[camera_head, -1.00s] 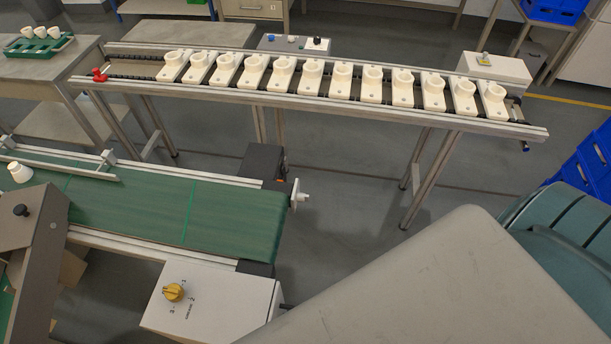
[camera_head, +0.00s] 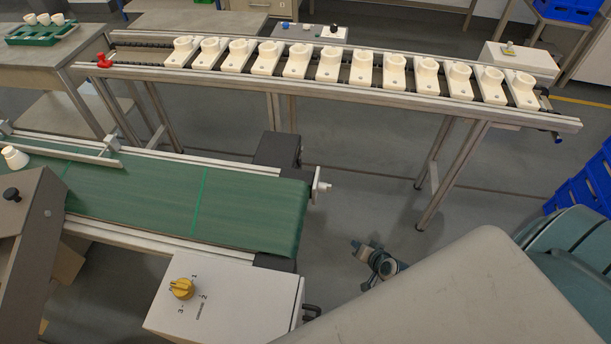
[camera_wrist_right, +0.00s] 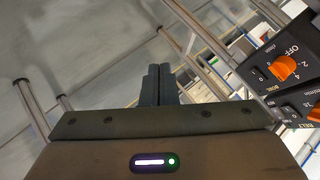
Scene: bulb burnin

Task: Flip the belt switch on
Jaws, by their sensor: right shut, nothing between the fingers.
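In the right wrist view, a black control box (camera_wrist_right: 292,112) at the lower right edge carries lettering that seems to read BELT and an orange knob (camera_wrist_right: 315,113), cut off by the frame. Above it, another black box (camera_wrist_right: 264,49) has an orange knob (camera_wrist_right: 285,68) near the word OFF. My right gripper (camera_wrist_right: 157,72) is shut and empty, its fingers to the left of both boxes and apart from them. In the head view, a small part of my right gripper (camera_head: 359,246) shows over the floor. My left gripper is not in view.
A green belt conveyor (camera_head: 150,198) has a white box (camera_head: 240,300) with a yellow rotary knob (camera_head: 181,288) at its front. Behind runs a rail line (camera_head: 330,88) carrying several white lamp-holder plates. Blue crates (camera_head: 585,185) stand at right.

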